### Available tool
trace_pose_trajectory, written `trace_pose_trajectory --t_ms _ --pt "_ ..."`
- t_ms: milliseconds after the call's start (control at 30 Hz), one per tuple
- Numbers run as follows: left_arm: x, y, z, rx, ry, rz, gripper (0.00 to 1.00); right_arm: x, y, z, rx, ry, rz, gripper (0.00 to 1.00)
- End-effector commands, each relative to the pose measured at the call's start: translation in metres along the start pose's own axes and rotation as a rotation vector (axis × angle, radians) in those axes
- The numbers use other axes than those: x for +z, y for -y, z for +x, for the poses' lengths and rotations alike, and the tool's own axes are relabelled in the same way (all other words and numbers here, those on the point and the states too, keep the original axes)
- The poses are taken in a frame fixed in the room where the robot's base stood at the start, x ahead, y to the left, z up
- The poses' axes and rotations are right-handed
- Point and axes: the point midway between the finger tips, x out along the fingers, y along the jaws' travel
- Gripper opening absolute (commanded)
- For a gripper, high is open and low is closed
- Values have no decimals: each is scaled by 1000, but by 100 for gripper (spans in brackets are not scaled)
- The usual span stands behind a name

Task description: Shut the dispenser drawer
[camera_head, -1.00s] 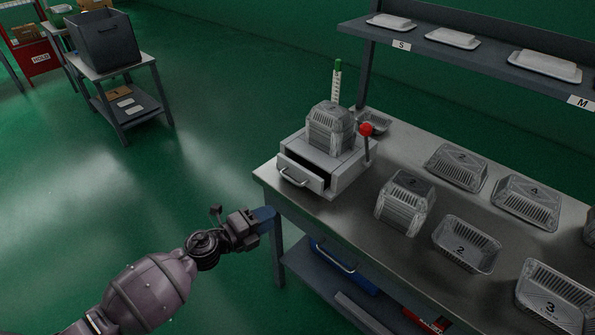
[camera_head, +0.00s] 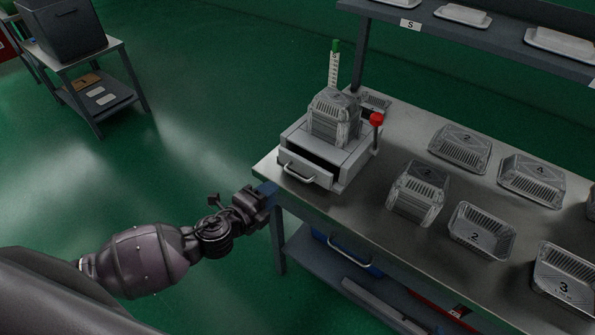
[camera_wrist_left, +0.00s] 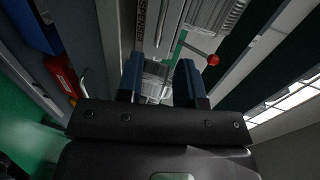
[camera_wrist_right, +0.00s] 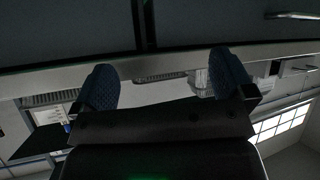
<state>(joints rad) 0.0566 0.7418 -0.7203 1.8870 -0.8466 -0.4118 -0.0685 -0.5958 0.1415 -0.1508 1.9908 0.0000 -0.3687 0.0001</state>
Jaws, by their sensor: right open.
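The dispenser (camera_head: 349,172) is a light grey box at the near left end of the steel bench. Its drawer (camera_head: 322,180) stands partly open toward the front left, with a dark gap behind its front and a bar handle (camera_head: 299,176) on the front. My left gripper (camera_head: 268,189) is at the bench's left corner, below and left of the drawer handle and apart from it. In the left wrist view its blue fingers (camera_wrist_left: 161,75) are apart, with nothing seen held. My right gripper (camera_wrist_right: 164,80) shows only in its wrist view, fingers wide apart and empty.
A stack of foil trays (camera_head: 334,120) sits on the dispenser, beside a red-knobbed lever (camera_head: 376,119) and a green-topped scale (camera_head: 334,66). Several foil trays stand right on the bench (camera_head: 371,229). A shelf (camera_head: 450,41) spans the back.

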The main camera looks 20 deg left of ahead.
Motion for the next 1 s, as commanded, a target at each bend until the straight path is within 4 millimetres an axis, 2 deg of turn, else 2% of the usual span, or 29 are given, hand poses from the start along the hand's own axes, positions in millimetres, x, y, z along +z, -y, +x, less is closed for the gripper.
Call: trace_pose_trajectory --t_ms 167,600,800,1000 --pt "0 1 15 -2 3 0 34 -4 -2 1 1 -7 -6 100" --pt "0 1 86 -3 1 1 34 9 -2 -2 3 13 -4 100" --pt "0 0 103 -1 1 1 34 15 0 -2 3 23 3 100" --pt "0 1 108 -1 1 0 34 13 1 -1 2 19 5 100"
